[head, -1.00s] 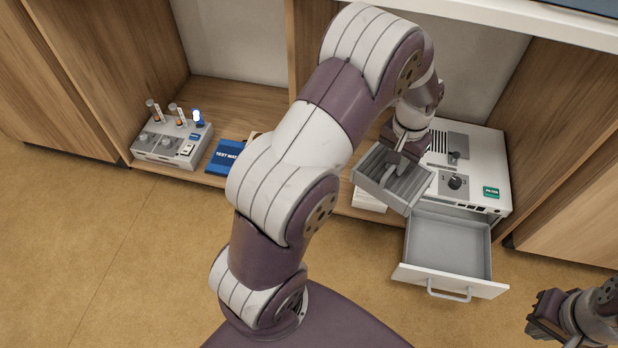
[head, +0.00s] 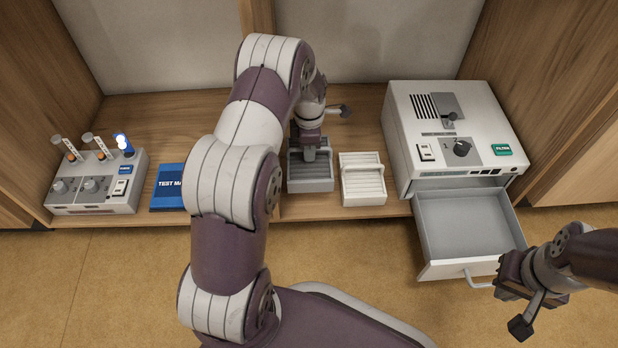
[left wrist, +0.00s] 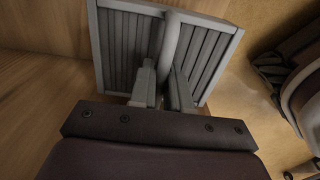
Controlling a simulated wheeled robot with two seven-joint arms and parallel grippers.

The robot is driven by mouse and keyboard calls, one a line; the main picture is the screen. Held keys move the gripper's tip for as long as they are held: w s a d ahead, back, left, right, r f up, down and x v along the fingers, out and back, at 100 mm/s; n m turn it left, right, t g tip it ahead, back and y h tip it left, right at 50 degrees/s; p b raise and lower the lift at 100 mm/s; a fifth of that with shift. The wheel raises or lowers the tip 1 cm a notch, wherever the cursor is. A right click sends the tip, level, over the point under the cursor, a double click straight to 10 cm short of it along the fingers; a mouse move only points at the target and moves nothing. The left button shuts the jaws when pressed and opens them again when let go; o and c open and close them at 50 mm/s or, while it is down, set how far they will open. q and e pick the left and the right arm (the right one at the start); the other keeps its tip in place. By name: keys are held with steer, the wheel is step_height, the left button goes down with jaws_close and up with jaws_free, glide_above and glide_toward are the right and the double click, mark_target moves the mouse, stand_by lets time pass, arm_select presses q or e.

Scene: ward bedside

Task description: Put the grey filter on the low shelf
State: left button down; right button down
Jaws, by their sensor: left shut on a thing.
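The grey filter (head: 310,184) is a ribbed slab with a handle, over the front part of the low shelf (head: 350,107). I cannot tell whether it touches the board. My left gripper (head: 309,152) is above it, shut on its handle. In the left wrist view, the gripper's fingers (left wrist: 163,88) are on either side of the handle of the grey filter (left wrist: 122,45). My right gripper (head: 512,278) is at the lower right by the open drawer; its jaws are not clear.
A white filter (head: 362,185) stands just right of the grey one. A white machine (head: 420,115) with its drawer (head: 468,230) pulled out is further right. A blue booklet (head: 168,187) and a tube-holding device (head: 95,193) are on the left. My left arm hides part of the shelf.

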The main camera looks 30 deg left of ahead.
mark_target(310, 168)
arm_select(q)
step_height(310, 168, down, 8)
steer(key=b, duration=0.5)
steer(key=shift+f, duration=0.2)
steer(key=shift+d+r, duration=0.1)
steer(key=shift+r, duration=0.15)
steer(key=c, duration=1.1)
jaws_free()
steer(key=shift+f, duration=0.15)
steer(key=shift+m, duration=0.4)
steer(key=r+p, duration=0.3)
steer(key=r, duration=0.1)
steer(key=r+p, duration=0.3)
steer(key=r, duration=0.1)
steer(key=r+p, duration=0.3)
steer(key=r, duration=0.2)
steer(key=shift+s+d+r+p, duration=0.15)
steer(key=shift+d+p, duration=0.1)
steer(key=shift+p, duration=0.15)
steer(key=s+d+r+m, duration=0.5)
steer(key=s+m, duration=0.5)
steer(key=m, duration=0.2)
steer(key=s+d+r+m+t, duration=0.1)
steer(key=s+d+r+m, duration=0.5)
steer(key=s+m, duration=0.3)
steer(key=m, duration=0.2)
steer(key=shift+s+d+m, duration=0.3)
steer(key=shift+s+m, duration=0.05)
steer(key=shift+m, duration=0.05)
